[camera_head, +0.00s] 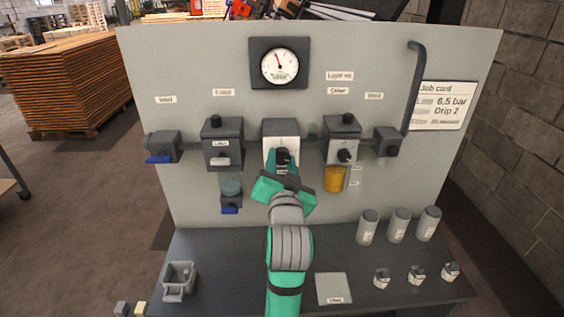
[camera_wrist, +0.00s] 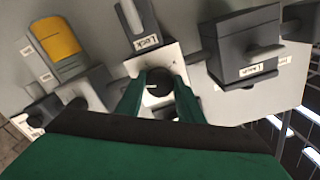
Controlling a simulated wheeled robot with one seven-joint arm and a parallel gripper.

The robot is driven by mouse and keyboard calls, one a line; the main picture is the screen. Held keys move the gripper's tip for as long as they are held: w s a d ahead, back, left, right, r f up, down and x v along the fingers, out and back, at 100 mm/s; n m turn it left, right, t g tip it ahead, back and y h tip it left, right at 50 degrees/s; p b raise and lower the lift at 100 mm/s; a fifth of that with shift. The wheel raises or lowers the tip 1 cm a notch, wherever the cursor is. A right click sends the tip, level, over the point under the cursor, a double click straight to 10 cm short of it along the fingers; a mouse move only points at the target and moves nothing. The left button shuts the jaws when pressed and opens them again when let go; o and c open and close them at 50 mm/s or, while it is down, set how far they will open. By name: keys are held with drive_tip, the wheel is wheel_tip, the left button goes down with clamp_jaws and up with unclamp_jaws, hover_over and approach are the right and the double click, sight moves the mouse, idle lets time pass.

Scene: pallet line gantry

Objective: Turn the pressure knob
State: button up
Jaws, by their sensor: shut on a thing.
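The pressure knob (camera_wrist: 158,84) is a dark round knob with a pale line on a white plate (camera_wrist: 170,62), below a tag reading "Lock" in the wrist view. In the head view the knob (camera_head: 283,157) sits on the white front of the middle unit, under the round gauge (camera_head: 280,66). The gauge's red needle points up and slightly left. My gripper (camera_head: 281,168) reaches up to the knob from below. In the wrist view its two green fingers (camera_wrist: 159,88) stand on either side of the knob, shut on it.
Units flank the knob: a dark box (camera_head: 222,144) on the left and a unit with a small dark knob (camera_head: 343,140) and amber bowl (camera_head: 334,180) on the right. A job card (camera_head: 442,104) reads 6.5 bar, Drip 2. Several grey cylinders (camera_head: 398,226) stand on the bench (camera_head: 240,262).

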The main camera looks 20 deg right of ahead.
drive_tip(key=m, duration=0.6)
idle(0.6)
drive_tip(key=o, duration=1.1)
drive_tip(key=shift+s, duration=0.1)
